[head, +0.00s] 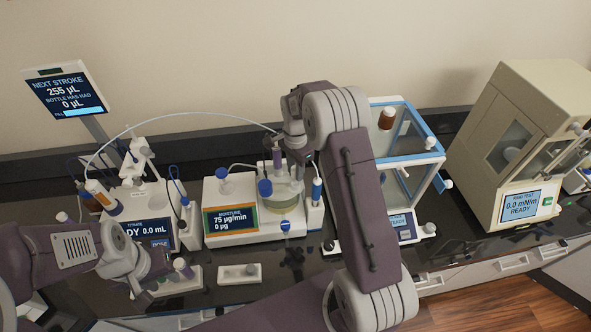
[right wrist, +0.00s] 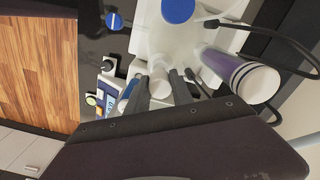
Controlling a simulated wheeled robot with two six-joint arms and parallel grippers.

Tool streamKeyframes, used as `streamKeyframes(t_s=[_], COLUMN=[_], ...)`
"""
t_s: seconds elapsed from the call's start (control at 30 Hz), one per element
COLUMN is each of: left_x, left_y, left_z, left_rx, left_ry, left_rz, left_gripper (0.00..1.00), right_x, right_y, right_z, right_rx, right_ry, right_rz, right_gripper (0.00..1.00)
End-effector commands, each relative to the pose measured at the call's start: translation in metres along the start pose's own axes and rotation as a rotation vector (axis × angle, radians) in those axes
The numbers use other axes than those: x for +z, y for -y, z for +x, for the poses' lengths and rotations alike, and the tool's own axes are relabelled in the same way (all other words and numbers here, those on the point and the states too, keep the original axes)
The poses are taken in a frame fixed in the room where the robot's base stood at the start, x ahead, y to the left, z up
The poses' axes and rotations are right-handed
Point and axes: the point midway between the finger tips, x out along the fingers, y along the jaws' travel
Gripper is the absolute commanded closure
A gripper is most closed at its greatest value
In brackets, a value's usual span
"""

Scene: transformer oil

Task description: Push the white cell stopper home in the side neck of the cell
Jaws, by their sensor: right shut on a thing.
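The white cell stopper (right wrist: 159,82) is between the two fingers of my right gripper (right wrist: 157,92) in the right wrist view. That gripper is shut on it. In the head view my right gripper (head: 298,158) is over the right side of the glass cell (head: 284,203), which holds pale yellow liquid. The gripper hides the stopper and the side neck there, so I cannot tell how deep the stopper sits. My left gripper (head: 165,274) is low at the front left, apart from the cell; its fingers are too small to read.
The moisture unit (head: 231,217) stands around the cell. A purple cylinder with a white top (right wrist: 240,73) rises close beside my right gripper. A blue-framed balance (head: 405,155) stands to the right, the titrator (head: 150,225) to the left. A small white tray (head: 239,273) lies in front.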

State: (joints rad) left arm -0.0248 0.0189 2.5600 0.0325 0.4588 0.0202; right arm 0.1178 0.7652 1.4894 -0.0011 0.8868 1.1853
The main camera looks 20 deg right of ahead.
Motion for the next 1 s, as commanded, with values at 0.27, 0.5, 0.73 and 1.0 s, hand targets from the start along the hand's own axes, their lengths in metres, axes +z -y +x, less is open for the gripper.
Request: streamKeyframes(t_s=[0.27,0.5,0.73,1.0], left_x=[-0.0002,-0.0002,-0.0005,-0.0004], left_y=[0.0000,0.0000,-0.0001,-0.0001], left_z=[-0.0023,-0.0022,-0.0051,-0.0043], left_rx=[0.000,0.000,0.000,0.000], left_ry=[0.000,0.000,0.000,0.000], left_rz=[0.000,0.000,0.000,0.000], left_gripper=[0.64,0.64,0.64,0.64], right_x=[0.0003,0.0003,0.0001,0.0000], right_y=[0.0002,0.0002,0.0000,0.0000], right_z=[-0.0001,0.0000,-0.0008,0.0000], right_rx=[0.000,0.000,0.000,0.000], right_ry=[0.000,0.000,0.000,0.000], right_rz=[0.000,0.000,0.000,0.000], right_gripper=[1.00,1.00,1.00,1.00])
